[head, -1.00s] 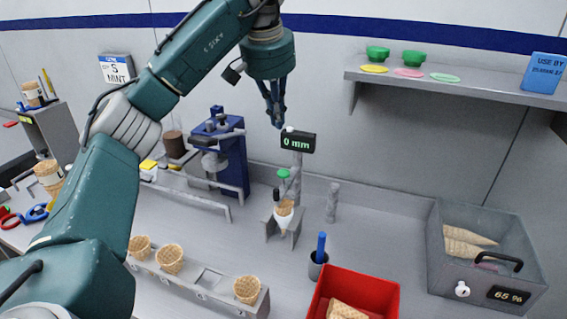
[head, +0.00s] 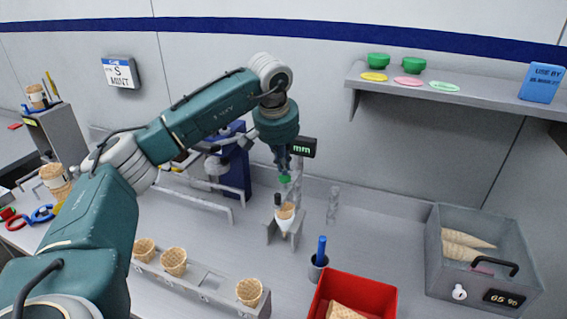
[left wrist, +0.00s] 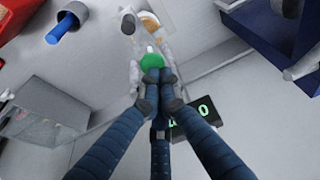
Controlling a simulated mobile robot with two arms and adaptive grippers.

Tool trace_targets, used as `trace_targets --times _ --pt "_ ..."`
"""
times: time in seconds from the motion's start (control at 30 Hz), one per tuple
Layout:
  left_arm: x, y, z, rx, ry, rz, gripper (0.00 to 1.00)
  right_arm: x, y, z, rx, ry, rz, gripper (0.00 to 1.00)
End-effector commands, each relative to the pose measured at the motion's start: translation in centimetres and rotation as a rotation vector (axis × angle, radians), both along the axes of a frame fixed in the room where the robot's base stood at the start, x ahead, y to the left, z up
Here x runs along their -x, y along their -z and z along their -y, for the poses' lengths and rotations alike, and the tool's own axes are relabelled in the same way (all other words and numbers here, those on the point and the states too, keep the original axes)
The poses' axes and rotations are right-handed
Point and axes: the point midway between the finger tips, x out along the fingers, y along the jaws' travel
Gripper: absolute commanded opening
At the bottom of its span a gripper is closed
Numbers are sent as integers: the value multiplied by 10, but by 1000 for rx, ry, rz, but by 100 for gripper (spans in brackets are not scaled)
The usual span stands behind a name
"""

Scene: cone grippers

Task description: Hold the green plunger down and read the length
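The green plunger (head: 284,180) stands on the grey gauge, above a waffle cone (head: 286,211) upright in its holder. My left gripper (head: 284,172) points down just over the plunger, its fingertips drawn together and empty. In the left wrist view the fingertips (left wrist: 158,78) overlap the edge of the green plunger top (left wrist: 152,62); I cannot tell if they touch it. The black display (head: 303,148) shows "mm" in the head view, its number hidden by my gripper. In the left wrist view a "0" shows on the display (left wrist: 200,112), partly covered by a finger. My right gripper is not in view.
A blue press (head: 237,165) stands left of the gauge. A cup with a blue stick (head: 320,250), a red bin (head: 365,295) and a grey box with cones (head: 475,285) stand to the right. A cone rack (head: 210,283) is in front.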

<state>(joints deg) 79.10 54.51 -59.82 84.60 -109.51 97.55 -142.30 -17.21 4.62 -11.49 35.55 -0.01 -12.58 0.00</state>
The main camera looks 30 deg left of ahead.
Motion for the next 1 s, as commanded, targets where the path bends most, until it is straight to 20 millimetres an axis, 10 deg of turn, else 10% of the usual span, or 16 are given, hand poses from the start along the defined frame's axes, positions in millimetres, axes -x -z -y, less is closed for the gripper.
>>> trace_targets --times 1.0 --pt "3 44 1 0 2 -16 0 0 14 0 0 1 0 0"
